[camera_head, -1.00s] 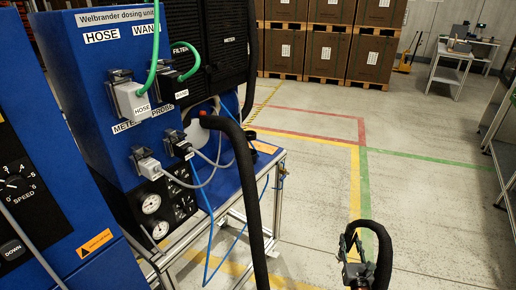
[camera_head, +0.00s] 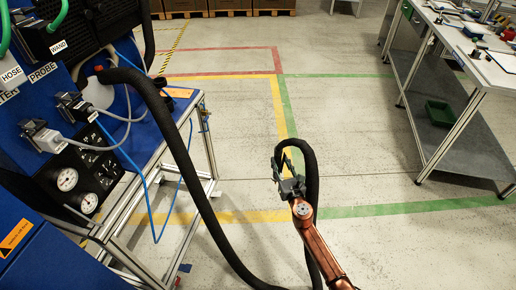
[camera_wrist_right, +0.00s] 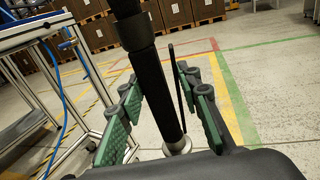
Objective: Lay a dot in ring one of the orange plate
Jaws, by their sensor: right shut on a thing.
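My right gripper (camera_head: 288,184) is at the middle of the head view, over the floor and right of the blue machine. In the right wrist view its green-padded fingers (camera_wrist_right: 163,112) stand on both sides of a black wand (camera_wrist_right: 158,80) with a pale metal tip (camera_wrist_right: 178,147). The gripper is shut on this wand. A black hose (camera_head: 312,190) loops up behind the gripper and runs down beside my arm. No orange plate with rings and no dot can be made out in these views. My left gripper is not in view.
The blue dosing unit (camera_head: 25,245) and its metal-framed cart (camera_head: 150,165) stand at left, with a thick black hose (camera_head: 185,165) hanging down from it. A workbench (camera_head: 495,75) with small items stands at right, a green bin (camera_head: 440,112) on its lower shelf. Floor between is clear.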

